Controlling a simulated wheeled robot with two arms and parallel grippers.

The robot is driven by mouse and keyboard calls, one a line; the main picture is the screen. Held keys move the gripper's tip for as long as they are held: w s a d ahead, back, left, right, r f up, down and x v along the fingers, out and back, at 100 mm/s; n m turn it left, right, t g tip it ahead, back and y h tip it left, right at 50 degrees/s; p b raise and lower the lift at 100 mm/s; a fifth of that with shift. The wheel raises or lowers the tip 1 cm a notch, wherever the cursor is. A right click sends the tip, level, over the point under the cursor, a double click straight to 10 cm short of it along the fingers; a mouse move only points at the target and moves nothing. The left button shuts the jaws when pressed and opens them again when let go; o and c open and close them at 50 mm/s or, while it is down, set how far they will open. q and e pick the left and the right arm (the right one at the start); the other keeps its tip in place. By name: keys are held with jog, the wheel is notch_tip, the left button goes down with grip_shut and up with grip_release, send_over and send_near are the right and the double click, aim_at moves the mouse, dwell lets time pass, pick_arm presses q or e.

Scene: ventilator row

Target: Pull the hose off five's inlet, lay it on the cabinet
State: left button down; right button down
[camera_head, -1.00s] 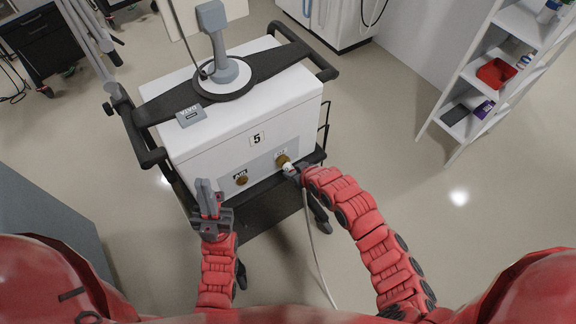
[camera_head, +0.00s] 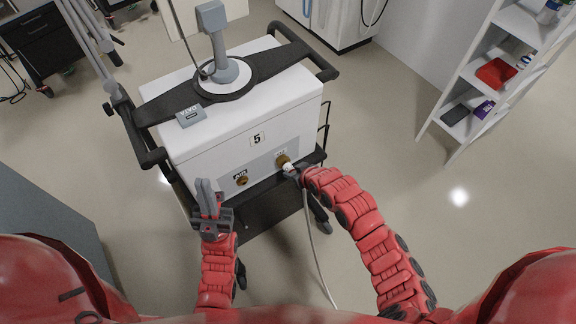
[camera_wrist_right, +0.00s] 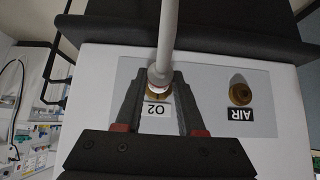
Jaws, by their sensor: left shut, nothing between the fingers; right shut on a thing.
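Cabinet five (camera_head: 240,120) is a white ventilator cabinet with a "5" label on its front. Its front panel has two brass inlets, AIR (camera_head: 241,179) and O2 (camera_head: 282,159). In the right wrist view the AIR inlet (camera_wrist_right: 240,93) is bare. The pale grey hose (camera_head: 315,245) hangs from the O2 inlet to the floor side; its end (camera_wrist_right: 159,75) is at the O2 inlet in the wrist view. My right gripper (camera_head: 292,170) is shut on the hose end there; whether the end is still seated is unclear. My left gripper (camera_head: 207,193) is shut and empty, left of the inlets.
A grey monitor stand with a black handle frame (camera_head: 262,68) takes up much of the cabinet top, and a small grey tag (camera_head: 191,115) sits at its left front. A white shelf (camera_head: 500,70) stands at the right. The floor between is clear.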

jog(key=shift+s+d, duration=0.15)
jog(key=shift+s+d+p, duration=0.5)
jog(key=shift+s+d, duration=0.2)
jog(key=shift+s, duration=0.35)
jog(key=shift+s+d+p, duration=0.45)
jog(key=shift+s+d, duration=0.2)
jog(key=shift+s, duration=0.35)
